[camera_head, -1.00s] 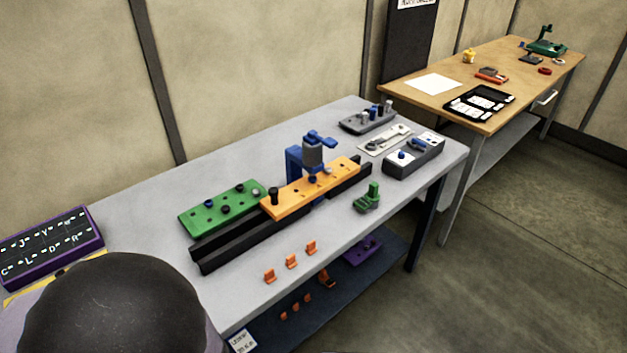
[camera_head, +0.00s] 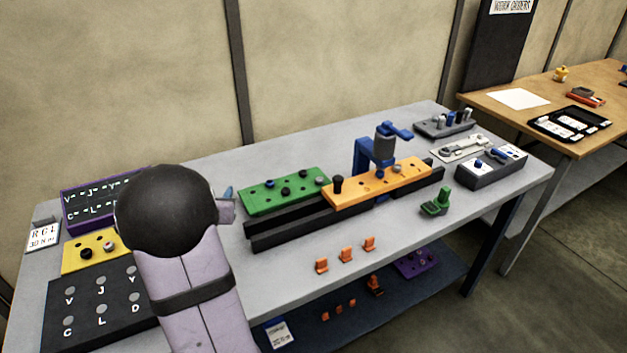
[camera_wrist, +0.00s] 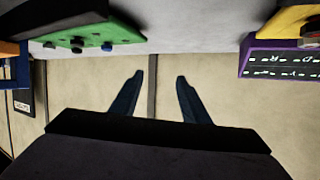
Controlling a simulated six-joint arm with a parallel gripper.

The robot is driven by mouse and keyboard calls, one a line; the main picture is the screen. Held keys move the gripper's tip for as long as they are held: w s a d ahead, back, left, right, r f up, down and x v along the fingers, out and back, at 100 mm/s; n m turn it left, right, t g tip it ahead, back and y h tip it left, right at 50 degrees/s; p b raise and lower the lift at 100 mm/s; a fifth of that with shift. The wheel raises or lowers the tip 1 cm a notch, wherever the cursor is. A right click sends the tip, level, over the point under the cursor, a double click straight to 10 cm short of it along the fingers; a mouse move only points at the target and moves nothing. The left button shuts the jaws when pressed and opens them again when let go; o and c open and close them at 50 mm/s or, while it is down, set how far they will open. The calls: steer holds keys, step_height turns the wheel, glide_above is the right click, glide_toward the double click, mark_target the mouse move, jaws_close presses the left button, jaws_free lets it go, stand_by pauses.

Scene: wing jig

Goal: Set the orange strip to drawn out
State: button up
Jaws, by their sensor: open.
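The orange strip (camera_head: 385,181) lies on the black rail (camera_head: 290,234) on the grey bench, in the head view. A dark knob (camera_head: 338,185) stands at its left end, and a blue clamp post (camera_head: 362,155) with a grey cylinder rises behind and over it. My gripper (camera_wrist: 153,80) is open and empty in the wrist view, apart from the orange strip. In the head view my arm hides most of it.
Several orange clips (camera_head: 346,255) and a green part (camera_head: 436,203) lie along the bench's front. A lettered black board (camera_head: 100,300), a yellow button box (camera_head: 90,252) and a purple display (camera_head: 80,207) stand left. A grey box (camera_head: 490,168) stands right.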

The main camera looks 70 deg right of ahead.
mark_target(335, 181)
steer(key=s+d+m+g+h+b, duration=0.1)
steer(key=s+d+g, duration=0.3)
steer(key=s, duration=0.5)
steer(key=s+d+m+g+h+b, duration=0.1)
steer(key=s+d+m+g, duration=0.3)
steer(key=s, duration=0.5)
steer(key=s+d+m+g+h+b, duration=0.1)
steer(key=s+d+m+g, duration=0.2)
steer(key=s, duration=0.6)
steer(key=shift+d+r+g+h, duration=0.1)
steer(key=shift+d+g+h, duration=0.3)
steer(key=shift+g, duration=0.2)
steer(key=shift+p+x, duration=0.8)
steer(key=shift+x, duration=2.9)
jaws_close()
